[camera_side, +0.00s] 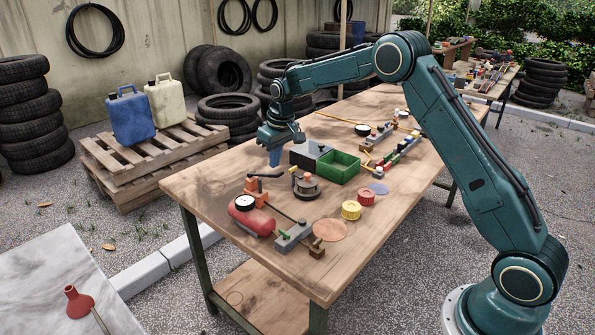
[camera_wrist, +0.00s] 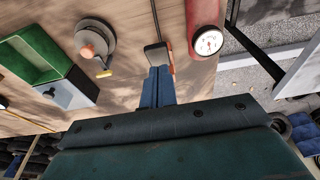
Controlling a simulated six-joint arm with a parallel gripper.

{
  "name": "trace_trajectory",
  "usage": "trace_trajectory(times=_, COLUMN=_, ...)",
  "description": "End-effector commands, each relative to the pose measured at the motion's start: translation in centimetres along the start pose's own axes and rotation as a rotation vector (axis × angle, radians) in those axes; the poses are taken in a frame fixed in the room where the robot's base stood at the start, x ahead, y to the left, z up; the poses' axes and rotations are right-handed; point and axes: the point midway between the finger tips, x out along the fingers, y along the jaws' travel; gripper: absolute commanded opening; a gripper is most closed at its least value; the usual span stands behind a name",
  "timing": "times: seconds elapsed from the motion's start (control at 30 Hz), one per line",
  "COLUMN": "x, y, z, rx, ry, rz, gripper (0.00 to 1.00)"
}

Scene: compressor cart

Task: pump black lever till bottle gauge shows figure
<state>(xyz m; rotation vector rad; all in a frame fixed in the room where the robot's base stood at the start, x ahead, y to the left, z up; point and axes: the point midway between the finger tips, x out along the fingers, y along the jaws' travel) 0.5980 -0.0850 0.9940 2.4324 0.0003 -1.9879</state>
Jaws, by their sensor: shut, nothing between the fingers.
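The red bottle (camera_side: 251,218) lies on the wooden bench near its front left edge, with a round white gauge (camera_wrist: 209,42) on it. The gauge's needle and figures are too small to read. In the wrist view the lever's wide black end (camera_wrist: 157,57) lies right at my fingertips. My gripper (camera_side: 274,163) is shut and empty, its blue fingers (camera_wrist: 158,72) pointing down just above the lever. I cannot tell whether they touch it.
A dark round device with an orange knob (camera_side: 306,186) stands to the right of the lever. Behind it are a green open bin (camera_side: 336,174) and a grey box (camera_side: 309,153). Yellow (camera_side: 351,210) and red (camera_side: 367,198) pieces lie nearby.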

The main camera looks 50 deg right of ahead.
Motion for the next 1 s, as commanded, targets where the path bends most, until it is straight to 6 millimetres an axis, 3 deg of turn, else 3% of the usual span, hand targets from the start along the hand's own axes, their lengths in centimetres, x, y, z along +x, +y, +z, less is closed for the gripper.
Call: trace_trajectory(times=1.0, x=4.7, y=0.0, z=1.0, rx=0.0, ry=-0.003, rz=0.0, gripper=0.0)
